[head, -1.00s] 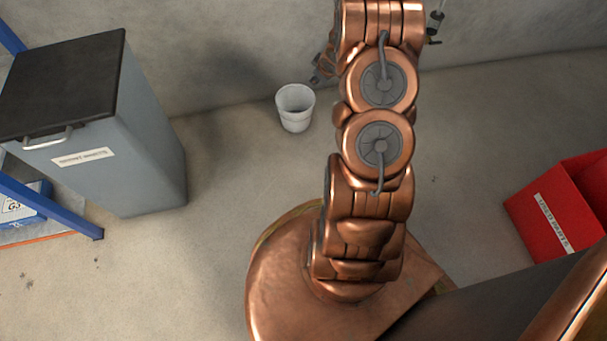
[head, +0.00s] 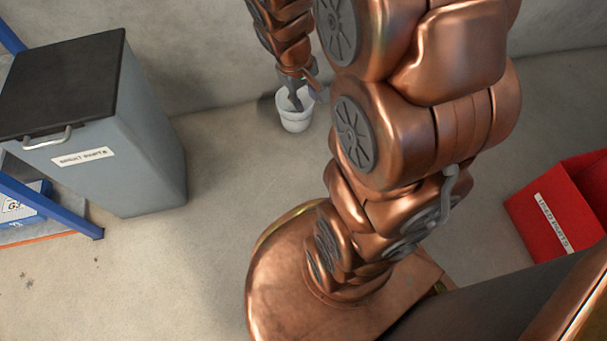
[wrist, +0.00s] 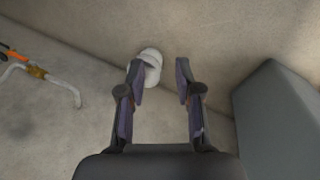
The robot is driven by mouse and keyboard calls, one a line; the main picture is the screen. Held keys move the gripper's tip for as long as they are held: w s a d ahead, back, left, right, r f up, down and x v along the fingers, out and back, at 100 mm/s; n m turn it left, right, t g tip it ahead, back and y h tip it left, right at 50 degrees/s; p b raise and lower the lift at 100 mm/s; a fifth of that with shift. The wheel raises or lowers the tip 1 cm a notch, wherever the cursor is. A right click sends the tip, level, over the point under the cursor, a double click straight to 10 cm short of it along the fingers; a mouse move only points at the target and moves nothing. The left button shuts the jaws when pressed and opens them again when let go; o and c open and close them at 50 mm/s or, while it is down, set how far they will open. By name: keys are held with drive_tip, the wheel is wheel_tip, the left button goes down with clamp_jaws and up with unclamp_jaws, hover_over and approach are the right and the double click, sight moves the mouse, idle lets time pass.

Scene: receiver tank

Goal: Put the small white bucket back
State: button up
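The small white bucket (head: 295,119) stands upright on the concrete floor close to the back wall in the head view. My gripper (head: 300,96) points down at the bucket's rim, and its fingers overlap the bucket's mouth in the picture. In the wrist view the bucket (wrist: 151,60) shows beyond the left finger, which partly covers it. I cannot tell whether a finger touches the bucket.
A grey bin (head: 150,150) with a black lid stands at the left, beside blue shelving (head: 50,205). A red labelled bin (head: 548,222) stands at the right. In the wrist view a pipe with an orange part (wrist: 38,72) lies left. Floor around the bucket is clear.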

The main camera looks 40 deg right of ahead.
drive_tip(key=s+a+r+g+y, duration=0.1)
drive_tip(key=s+a+r, duration=0.1)
drive_tip(key=s+a, duration=0.5)
drive_tip(key=s+a+r+g+y, duration=0.1)
drive_tip(key=s+a+r+g, duration=0.1)
drive_tip(key=s+a, duration=0.5)
drive_tip(key=s+r, duration=0.1)
drive_tip(key=s, duration=0.3)
drive_tip(key=shift+s+a+r+g+y, duration=0.2)
drive_tip(key=shift+s+a+g+y, duration=0.1)
drive_tip(key=shift+s+y, duration=0.1)
